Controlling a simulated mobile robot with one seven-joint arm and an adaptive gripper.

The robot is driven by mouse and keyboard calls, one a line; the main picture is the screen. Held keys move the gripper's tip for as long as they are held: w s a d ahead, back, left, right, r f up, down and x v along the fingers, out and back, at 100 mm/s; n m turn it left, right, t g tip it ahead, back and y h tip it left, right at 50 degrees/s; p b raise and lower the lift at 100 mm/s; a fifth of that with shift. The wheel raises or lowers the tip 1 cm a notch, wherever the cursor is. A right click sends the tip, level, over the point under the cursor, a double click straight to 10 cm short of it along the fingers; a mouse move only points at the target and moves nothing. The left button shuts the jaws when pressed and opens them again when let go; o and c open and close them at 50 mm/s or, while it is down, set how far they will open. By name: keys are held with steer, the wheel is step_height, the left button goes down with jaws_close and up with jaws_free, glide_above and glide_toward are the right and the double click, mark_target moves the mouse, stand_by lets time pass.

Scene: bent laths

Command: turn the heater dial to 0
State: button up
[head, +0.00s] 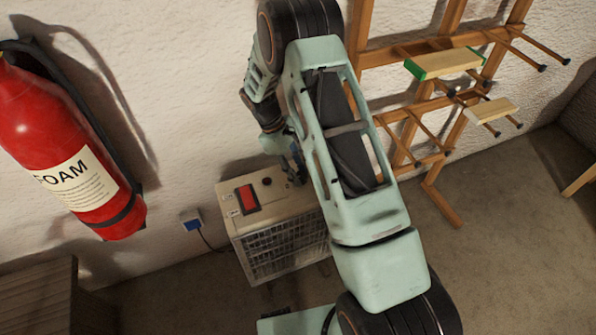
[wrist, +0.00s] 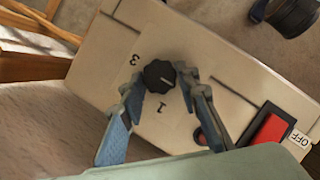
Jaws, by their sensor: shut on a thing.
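The heater (head: 277,205) is a beige box with a front grille, standing by the wall in the head view. Its top also fills much of the wrist view (wrist: 225,75). The black ribbed dial (wrist: 159,76) sits on that top, with the printed figures 3 and 1 visible near it. Other figures are hidden or out of view. My gripper (wrist: 161,80) is shut on the dial, with one blue-grey finger on each side. I cannot tell clearly where the dial points. In the head view my gripper (head: 293,170) is at the heater top and hides the dial.
A red rocker switch (wrist: 267,129) with an OFF label and a dark red lamp (wrist: 201,136) are on the heater top. A red foam extinguisher (head: 75,150) hangs at left. A wooden rack (head: 430,100) stands at right. A wall socket (head: 191,220) has a cord.

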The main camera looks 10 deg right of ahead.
stand_by(0.4)
steer(key=o, duration=1.2)
steer(key=shift+c, duration=0.2)
steer(key=v, duration=1.2)
steer(key=shift+s, duration=0.1)
